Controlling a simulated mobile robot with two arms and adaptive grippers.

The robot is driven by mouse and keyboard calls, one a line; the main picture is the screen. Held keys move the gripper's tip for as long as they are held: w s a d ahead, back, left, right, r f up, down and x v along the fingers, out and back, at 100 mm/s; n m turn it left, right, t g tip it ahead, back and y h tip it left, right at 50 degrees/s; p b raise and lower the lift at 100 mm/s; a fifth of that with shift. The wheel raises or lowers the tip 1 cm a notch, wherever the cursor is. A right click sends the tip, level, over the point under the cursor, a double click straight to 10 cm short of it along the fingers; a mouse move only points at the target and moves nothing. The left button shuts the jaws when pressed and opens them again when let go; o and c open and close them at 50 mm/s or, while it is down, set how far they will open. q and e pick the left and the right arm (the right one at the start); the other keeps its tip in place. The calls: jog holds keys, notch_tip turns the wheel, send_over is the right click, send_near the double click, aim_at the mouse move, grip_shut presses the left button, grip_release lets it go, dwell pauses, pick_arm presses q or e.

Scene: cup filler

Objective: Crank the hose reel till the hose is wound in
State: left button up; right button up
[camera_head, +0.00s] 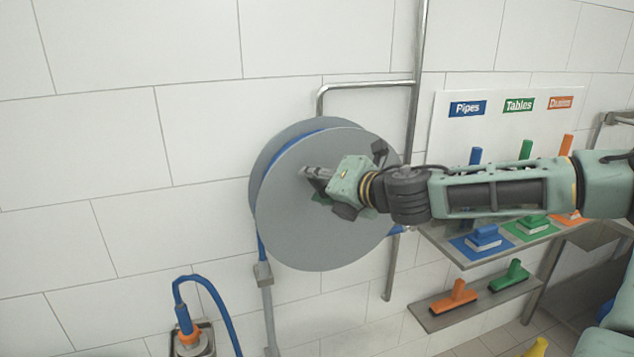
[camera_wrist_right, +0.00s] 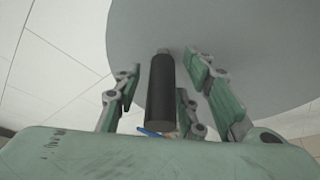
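The hose reel (camera_head: 325,230) is a large grey double disc on the white tiled wall, with blue hose (camera_head: 262,240) between its discs and hanging down at the left. In the right wrist view, the black crank handle (camera_wrist_right: 161,90) stands out from the grey disc (camera_wrist_right: 240,45). The fingers of my right gripper (camera_wrist_right: 165,95) are spread on both sides of the handle, with gaps between. My left gripper is in neither view.
A blue hose end with an orange part (camera_head: 186,325) sits in a metal holder at the lower left. Metal pipes (camera_head: 415,100) run beside the reel. At the right, shelves (camera_head: 470,310) hold blue, green and orange brushes under labels.

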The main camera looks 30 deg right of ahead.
jog(key=shift+w+f, duration=0.1)
jog(key=shift+w, duration=0.15)
grip_shut()
dwell(0.3)
